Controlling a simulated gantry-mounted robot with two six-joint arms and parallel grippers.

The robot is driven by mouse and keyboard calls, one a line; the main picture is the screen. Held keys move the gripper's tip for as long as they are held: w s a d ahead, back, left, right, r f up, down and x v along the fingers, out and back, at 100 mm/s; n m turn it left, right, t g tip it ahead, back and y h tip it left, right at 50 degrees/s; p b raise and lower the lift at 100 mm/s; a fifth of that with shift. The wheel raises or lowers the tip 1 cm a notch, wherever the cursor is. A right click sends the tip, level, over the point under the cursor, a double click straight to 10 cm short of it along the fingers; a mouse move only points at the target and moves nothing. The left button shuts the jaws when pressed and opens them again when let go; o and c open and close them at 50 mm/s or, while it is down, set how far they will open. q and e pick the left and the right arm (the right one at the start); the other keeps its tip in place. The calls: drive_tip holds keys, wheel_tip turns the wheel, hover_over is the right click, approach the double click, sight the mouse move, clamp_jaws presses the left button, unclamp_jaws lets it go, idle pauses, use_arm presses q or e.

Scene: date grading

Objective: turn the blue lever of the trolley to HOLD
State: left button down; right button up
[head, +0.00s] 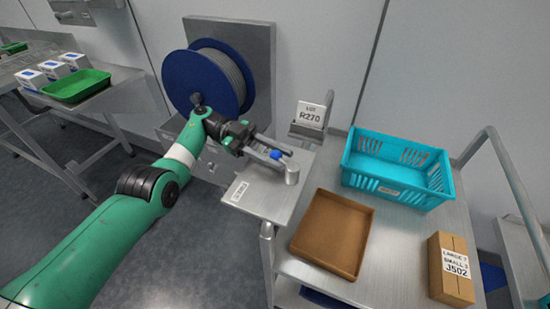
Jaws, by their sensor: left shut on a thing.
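The trolley (296,255) stands right of centre, with a side plate (244,205) at its left end. On that plate is a small metal post (292,174), and the blue lever end (276,154) shows beside it. My left gripper (272,154) reaches in from the left and is shut on the blue lever. The fingers hide part of the lever. I cannot read any HOLD mark or tell which setting the lever is at. My right gripper is out of view.
On the trolley are a brown tray (318,275), a turquoise crate (428,200), a cardboard box (452,268) and a sign reading LOT R270 (311,115). A blue hose reel (200,85) hangs behind my left arm. A green tray (77,86) is on the left table.

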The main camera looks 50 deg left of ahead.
sight(276, 154)
use_arm(q)
drive_tip(key=c, duration=0.6)
unclamp_jaws()
drive_tip(key=shift+w+d, duration=0.1)
drive_tip(key=shift+o, duration=0.2)
drive_tip(key=r+p, duration=0.5)
drive_tip(key=shift+s, duration=0.25)
drive_tip(key=s+d+r+p, duration=0.7)
drive_tip(key=s+r+p, duration=0.1)
drive_tip(key=s+p, duration=0.3)
drive_tip(key=shift+s+d, duration=0.15)
drive_tip(key=shift+d, duration=0.1)
